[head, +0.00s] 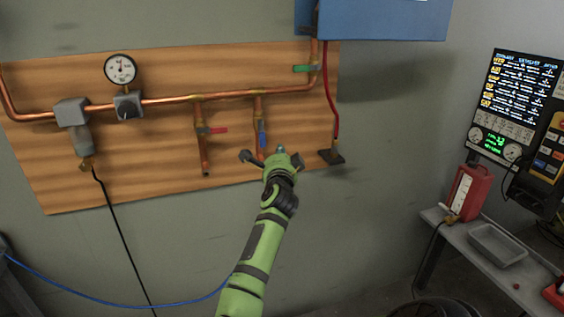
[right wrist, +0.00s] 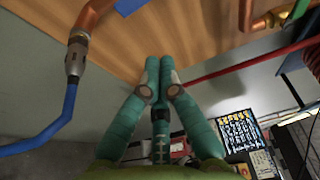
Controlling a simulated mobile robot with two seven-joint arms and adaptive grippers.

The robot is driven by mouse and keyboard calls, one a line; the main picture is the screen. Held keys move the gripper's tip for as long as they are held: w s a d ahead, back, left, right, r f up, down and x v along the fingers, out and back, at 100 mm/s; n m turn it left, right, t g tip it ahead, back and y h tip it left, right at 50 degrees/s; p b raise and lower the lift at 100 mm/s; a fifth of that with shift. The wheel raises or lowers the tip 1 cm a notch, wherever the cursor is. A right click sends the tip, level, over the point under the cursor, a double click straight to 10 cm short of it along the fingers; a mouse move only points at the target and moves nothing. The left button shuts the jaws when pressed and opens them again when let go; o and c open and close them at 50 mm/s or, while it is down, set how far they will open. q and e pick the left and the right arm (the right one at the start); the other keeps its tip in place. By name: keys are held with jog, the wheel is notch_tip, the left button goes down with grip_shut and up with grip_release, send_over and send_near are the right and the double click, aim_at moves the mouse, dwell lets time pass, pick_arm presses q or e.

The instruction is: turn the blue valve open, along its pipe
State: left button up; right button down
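The blue valve handle (head: 262,134) is on the second vertical branch of the copper pipe, right of the red-handled one. It points downward, roughly along its pipe. A blue piece, likely this handle, shows at the top edge of the right wrist view (right wrist: 128,5). The gripper hides the lower end of the blue valve's pipe in the head view. My left gripper is not in view.
A red handle (head: 216,130) sits crosswise to the left and a green handle (head: 306,68) at upper right. A red hose (head: 332,100) hangs right of the gripper. A blue hose (right wrist: 62,112) joins a pipe end. A bench (head: 440,219) stands at right.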

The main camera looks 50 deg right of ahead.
jog(key=shift+s+a+b, duration=0.15)
jog(key=shift+s+a, duration=0.3)
jog(key=shift+s, duration=0.2)
jog(key=shift+s+a+b, duration=0.15)
jog(key=shift+s+a, duration=0.25)
jog(key=shift+s, duration=0.2)
jog(key=shift+d, duration=0.15)
